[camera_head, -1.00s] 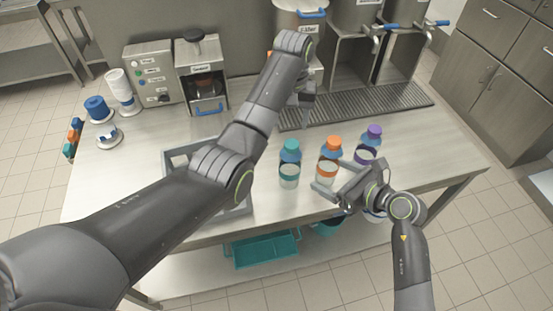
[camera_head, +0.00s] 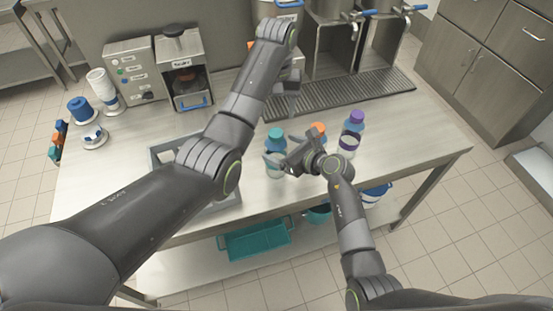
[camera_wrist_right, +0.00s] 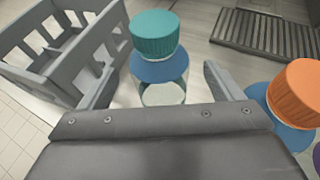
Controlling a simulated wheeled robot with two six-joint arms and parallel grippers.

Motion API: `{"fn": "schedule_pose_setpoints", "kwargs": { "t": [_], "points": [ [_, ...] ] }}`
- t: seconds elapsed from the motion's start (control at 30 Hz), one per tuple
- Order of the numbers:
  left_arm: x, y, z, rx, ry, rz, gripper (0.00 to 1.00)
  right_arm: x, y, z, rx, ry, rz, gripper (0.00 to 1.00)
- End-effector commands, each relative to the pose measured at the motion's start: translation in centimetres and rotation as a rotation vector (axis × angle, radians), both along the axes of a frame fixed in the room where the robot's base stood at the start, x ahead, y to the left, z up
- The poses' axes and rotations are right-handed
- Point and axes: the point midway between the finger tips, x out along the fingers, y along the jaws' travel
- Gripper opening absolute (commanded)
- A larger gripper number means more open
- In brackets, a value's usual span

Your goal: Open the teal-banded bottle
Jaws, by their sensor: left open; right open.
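The teal-banded bottle (camera_head: 276,140) stands upright on the counter with its teal cap on. In the right wrist view its teal cap (camera_wrist_right: 155,35) and blue shoulder lie between the two fingers. My right gripper (camera_head: 274,160) is open, with the bottle between or just ahead of its fingers; contact cannot be told. The right wrist view shows the open right gripper (camera_wrist_right: 158,88) too. My left gripper (camera_head: 285,103) is open and empty, above the counter behind the teal-capped bottle.
An orange-capped bottle (camera_wrist_right: 296,95) stands close to the right of my right gripper, and a purple-capped bottle (camera_head: 350,140) stands farther right. A grey crate (camera_wrist_right: 60,55) is close on the left. A drip grate (camera_head: 350,95) lies behind.

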Motion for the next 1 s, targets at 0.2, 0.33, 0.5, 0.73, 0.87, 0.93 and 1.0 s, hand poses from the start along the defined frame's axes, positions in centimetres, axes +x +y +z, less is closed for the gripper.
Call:
{"fn": "schedule_pose_setpoints", "kwargs": {
  "t": [0.2,0.33,0.5,0.73,0.87,0.93,1.0],
  "points": [
    [0.0,0.0,0.0,0.000,0.000,0.001,0.56,1.4,1.4,-0.8,0.001,0.001,0.001,0.86],
    [0.0,0.0,0.0,0.000,0.000,0.001,0.56,1.8,1.8,-1.0,0.001,0.000,0.001,0.86],
    [0.0,0.0,0.0,0.000,0.000,0.000,0.56,1.9,1.9,-1.1,0.001,0.000,0.001,0.86],
    [0.0,0.0,0.0,0.000,0.000,0.000,0.56,1.9,1.9,-1.1,0.001,-0.001,0.000,0.79],
    [0.0,0.0,0.0,0.000,0.000,0.000,0.56,1.9,1.9,-1.1,0.001,-0.001,0.000,0.61],
    [0.0,0.0,0.0,0.000,0.000,0.000,0.56,1.8,1.9,-1.1,0.001,-0.001,0.000,0.52],
    [0.0,0.0,0.0,0.000,0.000,0.000,0.56,1.8,1.9,-1.1,0.001,-0.001,0.000,0.43]
  ]
}}
